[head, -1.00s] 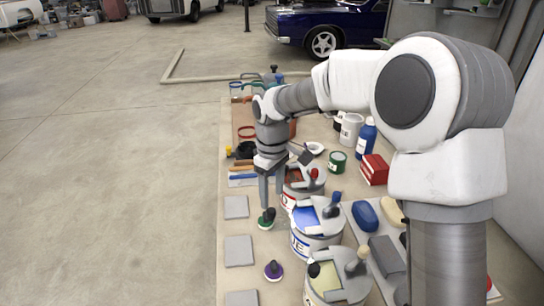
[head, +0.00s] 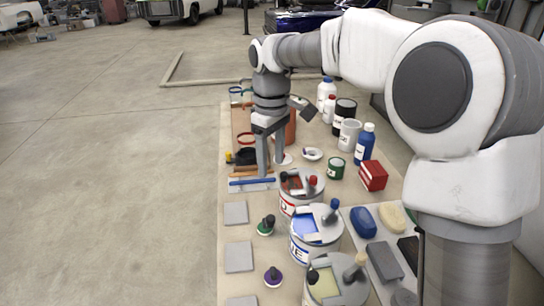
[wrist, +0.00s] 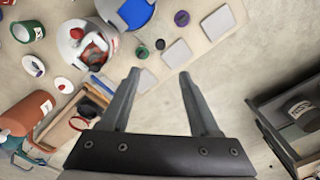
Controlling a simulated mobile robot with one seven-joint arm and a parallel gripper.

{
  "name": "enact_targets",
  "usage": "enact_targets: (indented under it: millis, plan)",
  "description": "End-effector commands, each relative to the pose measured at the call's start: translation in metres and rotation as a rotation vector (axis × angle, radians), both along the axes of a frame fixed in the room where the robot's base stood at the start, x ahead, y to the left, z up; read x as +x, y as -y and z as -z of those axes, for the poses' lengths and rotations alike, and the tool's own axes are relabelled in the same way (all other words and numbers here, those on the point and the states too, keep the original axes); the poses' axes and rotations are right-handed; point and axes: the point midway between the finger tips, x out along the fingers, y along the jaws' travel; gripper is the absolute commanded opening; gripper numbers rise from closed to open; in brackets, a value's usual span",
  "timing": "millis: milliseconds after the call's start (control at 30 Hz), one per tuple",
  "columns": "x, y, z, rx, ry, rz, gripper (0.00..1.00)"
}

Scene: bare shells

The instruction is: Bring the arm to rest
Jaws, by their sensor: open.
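My gripper (head: 270,174) hangs from my arm above the left part of the workbench, fingers pointing down. In the head view its fingertips are near the blue-handled tool (head: 252,181) and left of the can with red contents (head: 301,183). In the wrist view my gripper (wrist: 160,72) has its two fingers spread with nothing between them. The stamp-like knob with a green base (head: 266,225) stands on the bench, apart from the gripper.
The can with blue contents (head: 316,229) and the can with yellow contents (head: 337,283) stand in a row nearer me. Grey square tiles (head: 238,257) lie along the left edge. A blue bottle (head: 365,143) and a red box (head: 373,175) stand at right. The floor at left is clear.

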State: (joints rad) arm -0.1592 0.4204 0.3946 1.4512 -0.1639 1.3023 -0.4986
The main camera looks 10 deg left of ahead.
Motion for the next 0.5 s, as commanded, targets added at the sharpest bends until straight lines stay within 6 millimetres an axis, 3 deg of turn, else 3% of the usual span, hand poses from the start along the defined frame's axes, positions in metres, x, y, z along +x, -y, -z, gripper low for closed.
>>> enact_targets:
  millis: [167, 500]
  plan:
    - [-0.007, 0.012, -0.011, -0.006, 0.025, 0.037, 0.62]
    - [-0.065, 0.090, -0.062, -0.008, 0.175, 0.325, 0.62]
